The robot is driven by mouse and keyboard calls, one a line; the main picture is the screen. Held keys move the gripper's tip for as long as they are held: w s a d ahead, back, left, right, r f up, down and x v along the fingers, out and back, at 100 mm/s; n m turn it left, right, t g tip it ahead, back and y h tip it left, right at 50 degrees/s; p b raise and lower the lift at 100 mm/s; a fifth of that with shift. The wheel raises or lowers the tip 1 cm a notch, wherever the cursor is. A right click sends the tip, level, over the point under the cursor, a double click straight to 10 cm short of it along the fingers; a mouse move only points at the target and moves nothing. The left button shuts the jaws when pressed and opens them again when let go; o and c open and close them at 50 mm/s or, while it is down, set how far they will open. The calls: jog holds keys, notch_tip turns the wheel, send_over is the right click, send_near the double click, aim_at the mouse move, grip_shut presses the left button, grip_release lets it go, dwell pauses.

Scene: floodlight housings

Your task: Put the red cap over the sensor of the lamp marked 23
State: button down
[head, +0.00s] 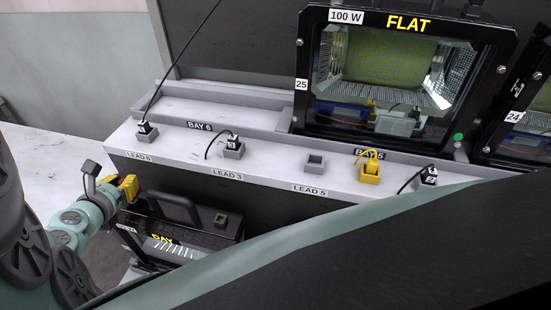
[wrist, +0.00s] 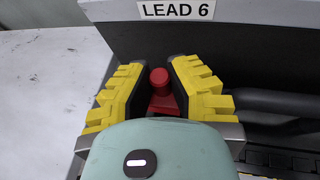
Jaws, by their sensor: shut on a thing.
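My gripper (head: 128,188) has yellow ribbed fingers and is at the left, below the LEAD 6 label. In the wrist view, my gripper (wrist: 160,85) is closed around the red cap (wrist: 159,78), which has a round knob on a wider base. I cannot read a 23 on any lamp.
A grey shelf (head: 270,168) above holds leads in small sockets, one grey socket (head: 315,162) empty, and a yellow plug (head: 370,164). Lamp 25 (head: 312,90), showing FLAT, and lamp 24 (head: 512,117) stand at the back right. The white surface (head: 55,165) at the left is clear.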

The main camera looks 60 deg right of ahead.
jog(key=shift+f+b, duration=0.35)
jog(key=shift+b, duration=0.1)
jog(key=shift+f+b, duration=0.3)
jog(key=shift+b, duration=0.05)
jog(key=c, duration=1.1)
grip_release()
jog(key=shift+r, duration=0.1)
jog(key=shift+o, duration=0.2)
